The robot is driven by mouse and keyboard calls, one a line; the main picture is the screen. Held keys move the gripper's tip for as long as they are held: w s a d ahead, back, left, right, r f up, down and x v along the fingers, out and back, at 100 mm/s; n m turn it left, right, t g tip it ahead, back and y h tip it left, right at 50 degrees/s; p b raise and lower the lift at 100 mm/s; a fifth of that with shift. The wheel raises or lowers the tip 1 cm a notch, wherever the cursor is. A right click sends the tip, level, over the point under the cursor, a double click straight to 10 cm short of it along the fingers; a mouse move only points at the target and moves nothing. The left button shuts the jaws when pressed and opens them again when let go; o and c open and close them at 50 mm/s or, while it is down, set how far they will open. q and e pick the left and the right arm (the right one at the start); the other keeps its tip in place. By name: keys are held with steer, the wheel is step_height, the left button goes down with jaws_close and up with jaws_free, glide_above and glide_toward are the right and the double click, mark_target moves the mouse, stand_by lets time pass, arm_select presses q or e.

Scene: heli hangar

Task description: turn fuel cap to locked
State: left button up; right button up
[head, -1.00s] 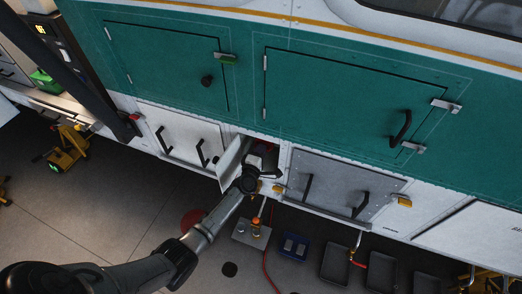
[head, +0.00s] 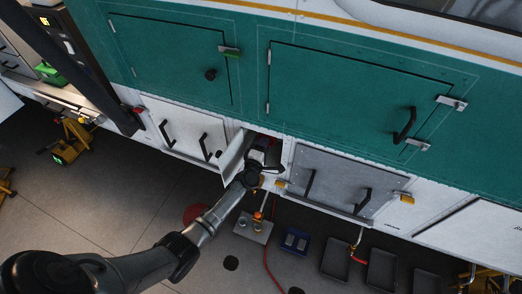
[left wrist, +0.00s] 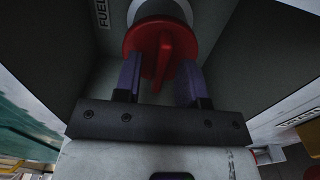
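The red fuel cap (left wrist: 160,45) is in the upper middle of the left wrist view, round with a raised ridge across its face. It sits on a pale round neck inside a recess with a "FUEL" label (left wrist: 102,12). My left gripper (left wrist: 160,75) is open, one finger on each side of the ridge, with visible gaps between fingers and ridge. I cannot tell whether the fingertips touch the cap's rim. In the head view my left gripper (head: 262,168) reaches into the open fuel bay, and it mostly hides the cap. My right gripper is not in view.
The bay's white door (head: 235,152) stands open just left of my gripper. A grey panel with black handles (head: 335,182) is close on the right. Trays (head: 338,258) and a blue box (head: 295,241) lie on the floor below.

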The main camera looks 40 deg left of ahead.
arm_select(q)
steer(key=v, duration=1.3)
steer(key=shift+s+p, duration=0.35)
steer(key=shift+p, duration=0.05)
steer(key=shift+d, duration=0.15)
